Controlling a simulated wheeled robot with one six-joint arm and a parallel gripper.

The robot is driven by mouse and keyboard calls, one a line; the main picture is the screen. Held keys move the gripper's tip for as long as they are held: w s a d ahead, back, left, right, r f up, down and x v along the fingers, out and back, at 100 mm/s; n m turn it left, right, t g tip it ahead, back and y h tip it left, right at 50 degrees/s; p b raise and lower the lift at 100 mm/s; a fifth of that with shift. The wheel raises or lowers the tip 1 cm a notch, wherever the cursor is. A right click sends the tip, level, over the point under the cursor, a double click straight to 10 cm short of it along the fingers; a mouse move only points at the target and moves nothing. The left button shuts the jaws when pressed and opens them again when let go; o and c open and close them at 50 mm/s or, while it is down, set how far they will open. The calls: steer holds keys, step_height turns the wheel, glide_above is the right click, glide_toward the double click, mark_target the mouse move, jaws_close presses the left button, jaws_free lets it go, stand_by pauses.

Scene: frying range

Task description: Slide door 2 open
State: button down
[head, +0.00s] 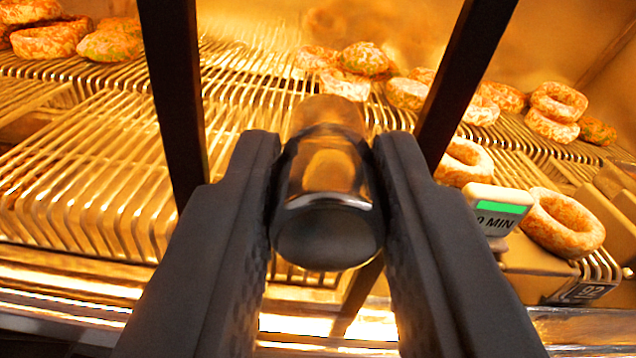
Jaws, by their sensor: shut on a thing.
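My gripper (328,150) is in the middle of the head view, its two dark ribbed fingers closed on both sides of a shiny rounded handle (326,222). The handle is glossy, with a dark rounded near end, and reflects the orange light. Two dark upright frame bars stand to the left (174,90) and right (466,75) of the handle; they look like door edges. No door number shows, so I cannot tell from the picture which door this is. My fingers hide part of the lower frame.
Behind the frame, wire racks (110,160) hold several ring-shaped fried pieces (565,222). A small sign with a green strip, reading "0 MIN" (497,210), stands at right. A tag reading "92" (582,292) is lower right. A shiny metal rail (60,300) runs along the front.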

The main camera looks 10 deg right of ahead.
steer(key=c, duration=1.2)
jaws_free()
steer(key=s, duration=1.7)
steer(key=shift+s, duration=0.2)
steer(key=shift+m+g, duration=0.3)
steer(key=shift+m, duration=0.6)
steer(key=s+f, duration=0.8)
steer(key=s, duration=0.3)
steer(key=s+f, duration=0.8)
steer(key=s, duration=0.3)
steer(key=s+f, duration=0.8)
steer(key=s, duration=0.4)
steer(key=shift+s+f, duration=0.1)
